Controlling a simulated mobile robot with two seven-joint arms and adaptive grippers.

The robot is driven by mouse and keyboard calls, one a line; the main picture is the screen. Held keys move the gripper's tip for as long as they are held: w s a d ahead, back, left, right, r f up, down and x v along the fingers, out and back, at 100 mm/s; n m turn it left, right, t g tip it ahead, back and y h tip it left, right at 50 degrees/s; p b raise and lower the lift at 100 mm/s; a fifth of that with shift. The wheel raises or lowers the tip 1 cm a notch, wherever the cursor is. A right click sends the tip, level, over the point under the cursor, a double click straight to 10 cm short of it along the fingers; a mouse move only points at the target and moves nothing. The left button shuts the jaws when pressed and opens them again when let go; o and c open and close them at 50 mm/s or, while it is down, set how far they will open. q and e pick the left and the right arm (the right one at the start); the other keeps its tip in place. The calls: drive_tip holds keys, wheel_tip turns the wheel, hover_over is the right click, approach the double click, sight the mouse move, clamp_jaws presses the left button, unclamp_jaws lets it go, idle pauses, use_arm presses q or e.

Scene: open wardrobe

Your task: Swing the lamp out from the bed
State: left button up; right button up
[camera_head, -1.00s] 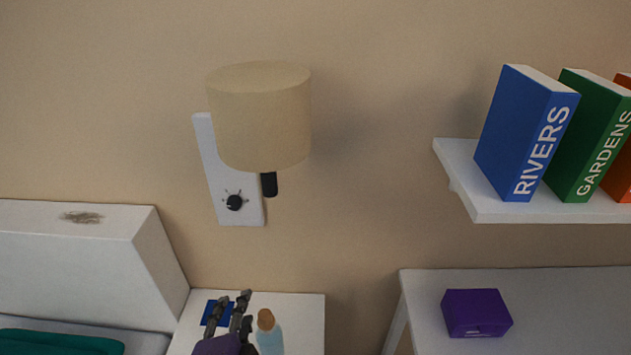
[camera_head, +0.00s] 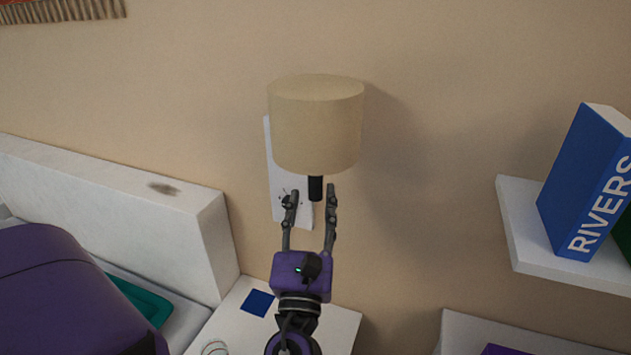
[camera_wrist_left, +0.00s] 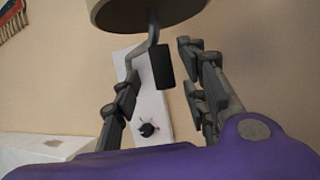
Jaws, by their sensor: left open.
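The wall lamp has a beige drum shade (camera_head: 316,125) and a black grip (camera_head: 315,188) hanging below it. It is mounted on a white wall plate (camera_head: 276,190). My left gripper (camera_head: 311,193) is open just below the shade, its fingers pointing up on either side of the grip's lower end in the head view. In the left wrist view the black grip (camera_wrist_left: 162,66) hangs from a bent grey rod between the open fingers, apart from them. The plate's black dial (camera_wrist_left: 147,130) shows lower down there. My right gripper is not in view.
The bed's white headboard (camera_head: 120,190) stands at left, with a teal item (camera_head: 140,298) beside it. A white bedside table (camera_head: 335,325) bears a blue square (camera_head: 257,302). At right, a white shelf (camera_head: 515,220) holds a blue book (camera_head: 580,180).

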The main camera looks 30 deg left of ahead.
sight(315, 190)
use_arm(q)
drive_tip(key=p+x, duration=0.1)
drive_tip(key=x, duration=0.3)
drive_tip(key=shift+w+d+r, duration=0.1)
drive_tip(key=shift+d+r, duration=0.05)
drive_tip(key=shift+w+a, duration=0.25)
drive_tip(key=shift+w, duration=0.1)
clamp_jaws()
